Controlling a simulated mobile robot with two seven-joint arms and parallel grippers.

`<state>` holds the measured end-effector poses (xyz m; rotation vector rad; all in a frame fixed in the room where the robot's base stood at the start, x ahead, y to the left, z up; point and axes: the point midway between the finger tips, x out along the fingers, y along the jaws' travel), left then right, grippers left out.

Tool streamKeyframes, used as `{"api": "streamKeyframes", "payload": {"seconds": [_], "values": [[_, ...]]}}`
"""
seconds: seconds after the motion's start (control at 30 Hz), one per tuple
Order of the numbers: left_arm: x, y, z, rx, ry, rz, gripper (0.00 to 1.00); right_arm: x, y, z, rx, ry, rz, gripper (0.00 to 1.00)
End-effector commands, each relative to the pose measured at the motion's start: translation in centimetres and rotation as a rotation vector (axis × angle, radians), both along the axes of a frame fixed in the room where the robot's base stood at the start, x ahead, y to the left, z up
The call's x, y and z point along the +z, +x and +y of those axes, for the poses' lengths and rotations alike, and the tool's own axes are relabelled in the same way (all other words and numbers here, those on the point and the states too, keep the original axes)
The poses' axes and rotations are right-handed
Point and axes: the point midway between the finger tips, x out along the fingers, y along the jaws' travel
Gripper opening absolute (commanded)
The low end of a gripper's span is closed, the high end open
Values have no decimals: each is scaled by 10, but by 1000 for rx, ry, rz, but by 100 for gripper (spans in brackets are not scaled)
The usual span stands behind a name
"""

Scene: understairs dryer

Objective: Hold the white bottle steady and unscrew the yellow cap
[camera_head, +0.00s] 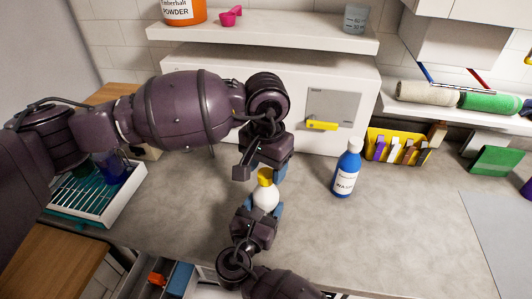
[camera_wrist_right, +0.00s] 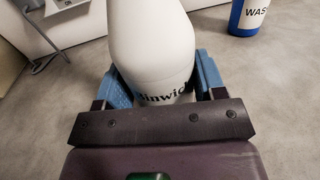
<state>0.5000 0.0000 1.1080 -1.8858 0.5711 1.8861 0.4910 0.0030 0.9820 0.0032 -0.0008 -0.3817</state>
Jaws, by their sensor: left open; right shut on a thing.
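The white bottle (camera_head: 265,198) stands upright near the middle of the grey counter, with the yellow cap (camera_head: 264,177) on top. My right gripper (camera_head: 263,210) is shut on the bottle's body from the near side. The right wrist view shows the bottle (camera_wrist_right: 152,45) between the blue finger pads of my right gripper (camera_wrist_right: 155,85), with dark lettering partly hidden. The cap is out of that view. My left gripper (camera_head: 262,168) is open at the cap, from above and behind. One blue finger shows just right of the cap; whether it touches cannot be told.
A blue bottle with a white cap (camera_head: 346,168) stands to the right. A yellow bin of small items (camera_head: 397,147) and a green item (camera_head: 495,160) are farther right. A white tray (camera_head: 124,210) is at left. A white box with a yellow handle (camera_head: 322,125) stands behind.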

Motion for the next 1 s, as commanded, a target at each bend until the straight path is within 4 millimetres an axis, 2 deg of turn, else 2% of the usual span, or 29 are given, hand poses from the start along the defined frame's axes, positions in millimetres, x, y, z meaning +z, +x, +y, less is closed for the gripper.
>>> {"api": "streamKeyframes", "payload": {"seconds": [0.2,0.5,0.83,1.0], "values": [[-14,0,0,-1,-1,0,58,0,0,0,0,1,0,0],[-15,0,0,-1,-1,0,58,0,0,0,0,1,0,0],[-15,0,0,0,0,0,8,0,0,0,0,1,0,0],[-15,0,0,23,0,0,8,0,0,0,0,1,0,0]]}}
